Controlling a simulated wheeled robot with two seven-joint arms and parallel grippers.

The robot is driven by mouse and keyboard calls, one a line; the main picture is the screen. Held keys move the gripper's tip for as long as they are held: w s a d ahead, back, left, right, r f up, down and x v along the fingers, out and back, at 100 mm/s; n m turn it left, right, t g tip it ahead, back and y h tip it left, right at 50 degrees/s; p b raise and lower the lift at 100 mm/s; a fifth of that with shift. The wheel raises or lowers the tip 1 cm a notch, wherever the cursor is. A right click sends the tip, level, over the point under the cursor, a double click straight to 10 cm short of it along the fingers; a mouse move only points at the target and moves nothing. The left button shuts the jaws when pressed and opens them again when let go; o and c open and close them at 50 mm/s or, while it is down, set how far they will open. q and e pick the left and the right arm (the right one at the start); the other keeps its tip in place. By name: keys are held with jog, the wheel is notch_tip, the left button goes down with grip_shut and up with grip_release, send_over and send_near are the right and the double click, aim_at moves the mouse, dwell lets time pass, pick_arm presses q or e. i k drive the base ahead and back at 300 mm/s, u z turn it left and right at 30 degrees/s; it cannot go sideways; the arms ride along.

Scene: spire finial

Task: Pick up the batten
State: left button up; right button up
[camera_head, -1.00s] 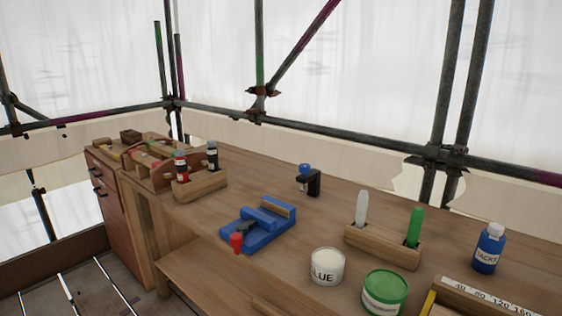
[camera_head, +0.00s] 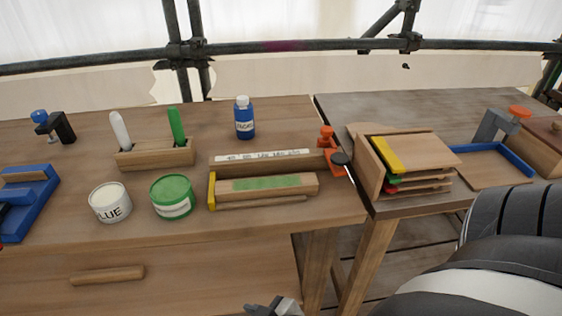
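No piece is clearly marked as the batten. The likeliest is a long wooden bar (camera_head: 300,184) with a green patch on top and a yellow end piece at its left, lying near the bench's front edge. A thinner wooden strip (camera_head: 265,202) lies along its front side. My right arm fills the lower right corner. A small grey tip (camera_head: 272,308), apparently of a gripper, just enters at the bottom edge, well below the bar; its fingers are cut off, and I cannot be sure which arm it belongs to. No gripper touches the bar.
A ruler (camera_head: 262,156) lies behind the bar. A glue pot (camera_head: 110,203), green tin (camera_head: 171,196), marker holder (camera_head: 155,154) and blue bottle (camera_head: 244,118) stand left and behind. A red-orange clamp (camera_head: 335,152) and wooden rack (camera_head: 372,172) stand right. A gap separates the two benches.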

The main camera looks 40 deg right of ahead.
aim_at(277, 185)
jog(key=z, duration=0.95)
jog(key=k, duration=0.6)
jog(key=z, duration=0.95)
jog(key=i, duration=0.7)
jog(key=u, duration=0.4)
